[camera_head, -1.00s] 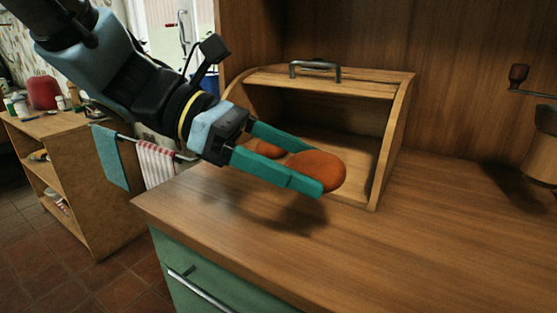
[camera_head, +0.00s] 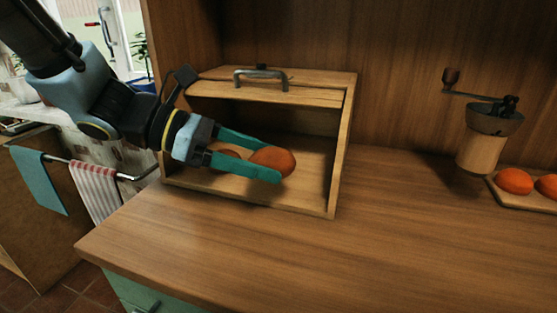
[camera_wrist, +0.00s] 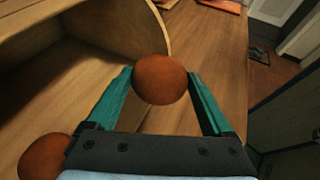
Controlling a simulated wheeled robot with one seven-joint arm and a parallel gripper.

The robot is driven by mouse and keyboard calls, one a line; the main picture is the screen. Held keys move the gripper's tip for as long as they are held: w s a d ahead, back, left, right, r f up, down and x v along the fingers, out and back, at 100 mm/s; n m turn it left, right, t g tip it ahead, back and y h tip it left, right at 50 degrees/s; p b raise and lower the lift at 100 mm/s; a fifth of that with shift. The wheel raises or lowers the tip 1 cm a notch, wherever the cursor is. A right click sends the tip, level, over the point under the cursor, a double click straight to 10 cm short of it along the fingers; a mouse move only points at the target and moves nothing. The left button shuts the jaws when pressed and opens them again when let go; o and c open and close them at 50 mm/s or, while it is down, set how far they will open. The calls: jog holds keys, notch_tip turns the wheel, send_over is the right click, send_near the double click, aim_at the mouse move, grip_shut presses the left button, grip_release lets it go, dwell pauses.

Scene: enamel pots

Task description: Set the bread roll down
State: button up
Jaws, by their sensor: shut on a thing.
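The brown bread roll (camera_head: 273,161) is held between the two green fingers of my gripper (camera_head: 262,160), which is shut on it. The roll also shows between the fingertips in the wrist view (camera_wrist: 160,80). In the head view it is in front of the opening of the wooden bread box (camera_head: 333,190), whose front is open; whether it is inside the box cannot be told. A second roll (camera_head: 229,153) shows behind the fingers, partly hidden by them. It also shows at the lower left in the wrist view (camera_wrist: 42,157).
A coffee grinder (camera_head: 482,150) stands on the worktop (camera_head: 330,260) to the right. The worktop in front of the box is clear. A teal towel (camera_head: 38,180) and a striped towel (camera_head: 94,190) hang at the left.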

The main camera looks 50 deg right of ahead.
jog(key=d, duration=0.2)
jog(key=w+d, duration=0.1)
jog(key=d, duration=0.2)
jog(key=w+d+p, duration=0.1)
jog(key=d, duration=0.1)
jog(key=shift+w+d+r, duration=0.1)
jog(key=shift+w+d, duration=0.1)
jog(key=shift+d, duration=0.2)
jog(key=shift+w+d+f, duration=0.1)
jog(key=shift+d+f, duration=0.05)
jog(key=shift+f, duration=0.4)
jog(key=shift+w+d+f, duration=0.1)
jog(key=shift+d+f, duration=0.05)
jog(key=shift+f, duration=0.4)
notch_tip(320, 180, down, 4)
jog(key=shift+f, duration=0.25)
jog(key=shift+d+f+p, duration=0.15)
jog(key=shift+f+p, duration=0.1)
jog(key=shift+p, duration=0.1)
jog(key=shift+f, duration=0.1)
jog(key=shift+f, duration=0.15)
jog(key=o, duration=1.1)
